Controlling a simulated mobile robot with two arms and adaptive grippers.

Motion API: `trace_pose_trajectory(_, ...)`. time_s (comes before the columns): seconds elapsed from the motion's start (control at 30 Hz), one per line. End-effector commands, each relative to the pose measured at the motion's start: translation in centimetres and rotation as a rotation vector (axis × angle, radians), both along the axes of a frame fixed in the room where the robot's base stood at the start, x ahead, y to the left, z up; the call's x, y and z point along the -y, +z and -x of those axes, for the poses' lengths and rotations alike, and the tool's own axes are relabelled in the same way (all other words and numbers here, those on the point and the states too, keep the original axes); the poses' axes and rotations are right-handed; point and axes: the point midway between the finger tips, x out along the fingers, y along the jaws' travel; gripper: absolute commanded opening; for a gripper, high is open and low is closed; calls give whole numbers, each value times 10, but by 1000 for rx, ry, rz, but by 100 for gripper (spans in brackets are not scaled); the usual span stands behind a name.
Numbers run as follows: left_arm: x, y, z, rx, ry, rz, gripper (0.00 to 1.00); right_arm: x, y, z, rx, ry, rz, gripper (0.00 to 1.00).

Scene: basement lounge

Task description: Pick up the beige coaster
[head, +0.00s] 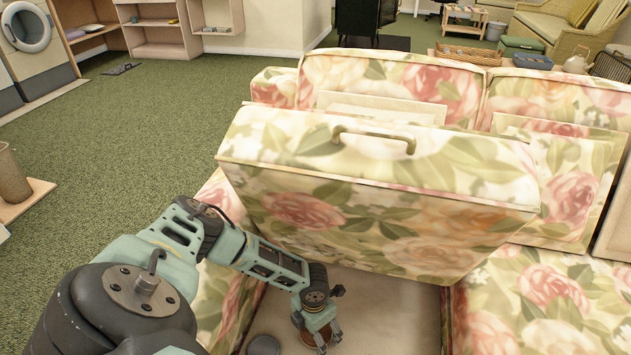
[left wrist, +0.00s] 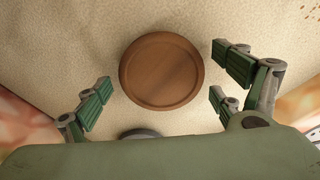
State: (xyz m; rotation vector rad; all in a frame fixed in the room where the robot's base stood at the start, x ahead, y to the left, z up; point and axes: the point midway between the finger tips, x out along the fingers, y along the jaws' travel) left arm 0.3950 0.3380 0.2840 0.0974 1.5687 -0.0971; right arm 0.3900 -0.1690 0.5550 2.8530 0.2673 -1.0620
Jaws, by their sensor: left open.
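A round brown disc, like a wooden coaster (left wrist: 161,71), lies flat on the pale floor of an open compartment under a lifted sofa seat. My left gripper (head: 323,337) is open and reaches down into this compartment. In the left wrist view its fingers (left wrist: 160,92) are apart on either side of the brown disc, with nothing held. In the head view the gripper mostly covers the disc. A dark grey disc (head: 263,345) lies to the left; it is partly hidden in the left wrist view (left wrist: 140,133). I see no clearly beige coaster. My right gripper is out of view.
The raised floral seat panel (head: 375,215) with a handle (head: 375,137) leans above the compartment (head: 395,310). A floral seat cushion (head: 545,300) borders it on the right. Open green carpet (head: 150,110) lies to the left.

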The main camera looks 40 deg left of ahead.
Motion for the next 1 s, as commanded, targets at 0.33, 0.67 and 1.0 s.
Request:
trace_pose_trajectory(0.33,0,-1,0,-1,0,0,83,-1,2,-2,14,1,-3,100)
trace_pose_trajectory(0.67,0,-1,0,-1,0,0,54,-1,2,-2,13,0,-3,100)
trace_pose_trajectory(1.0,0,-1,0,-1,0,-1,42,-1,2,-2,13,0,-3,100)
